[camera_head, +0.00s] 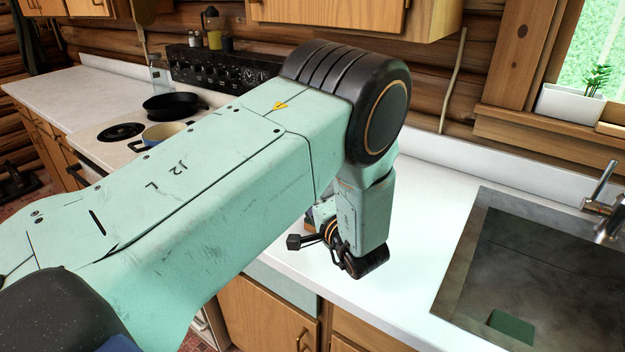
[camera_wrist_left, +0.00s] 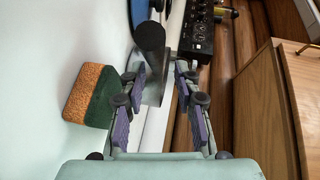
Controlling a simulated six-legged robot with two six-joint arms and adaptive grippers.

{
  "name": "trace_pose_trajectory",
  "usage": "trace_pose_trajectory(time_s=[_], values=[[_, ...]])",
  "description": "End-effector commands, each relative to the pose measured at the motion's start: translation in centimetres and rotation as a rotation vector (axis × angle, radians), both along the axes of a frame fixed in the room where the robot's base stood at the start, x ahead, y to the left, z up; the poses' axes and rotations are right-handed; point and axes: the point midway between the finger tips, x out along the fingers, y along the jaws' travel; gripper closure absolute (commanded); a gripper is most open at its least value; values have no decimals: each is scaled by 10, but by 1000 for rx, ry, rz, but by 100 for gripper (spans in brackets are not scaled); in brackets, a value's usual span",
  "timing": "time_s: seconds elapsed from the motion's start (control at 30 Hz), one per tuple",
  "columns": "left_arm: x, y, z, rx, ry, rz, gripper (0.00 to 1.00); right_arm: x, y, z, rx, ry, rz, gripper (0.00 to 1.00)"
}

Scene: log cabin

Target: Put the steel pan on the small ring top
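A black pan (camera_head: 175,104) sits at the back of the stove. A blue pot with a cream inside (camera_head: 166,132) is in front of it, partly hidden by my left arm. A dark round ring top (camera_head: 121,131) is bare at the left. I cannot pick out a steel pan for sure. In the head view my left gripper is mostly hidden behind its forearm, over the counter. In the left wrist view my left gripper (camera_wrist_left: 160,105) is open; a dark handle-like piece (camera_wrist_left: 150,40) and a grey metal piece (camera_wrist_left: 154,90) show between and beyond its fingers. My right gripper is out of view.
A green and orange sponge (camera_wrist_left: 90,95) lies on the counter left of the fingers. The sink (camera_head: 530,270) is at the right. The stove's knob panel (camera_head: 215,70) is at the back. White counter (camera_head: 440,190) is clear between arm and sink.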

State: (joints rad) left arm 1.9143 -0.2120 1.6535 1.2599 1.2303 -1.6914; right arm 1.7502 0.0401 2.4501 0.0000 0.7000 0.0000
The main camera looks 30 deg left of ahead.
Motion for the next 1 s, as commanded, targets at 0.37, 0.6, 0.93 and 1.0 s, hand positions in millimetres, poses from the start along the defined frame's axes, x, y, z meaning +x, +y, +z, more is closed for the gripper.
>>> trace_pose_trajectory(time_s=[0.37, 0.6, 0.93, 1.0], values=[[28, 34, -9, 1, 1, 2, 68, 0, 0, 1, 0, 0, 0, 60], [30, 35, -9, 1, 1, 2, 72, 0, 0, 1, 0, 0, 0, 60], [29, 34, -10, 0, 2, 2, 100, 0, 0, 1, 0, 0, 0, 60], [29, 34, -10, -1, 2, 2, 100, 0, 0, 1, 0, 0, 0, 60]])
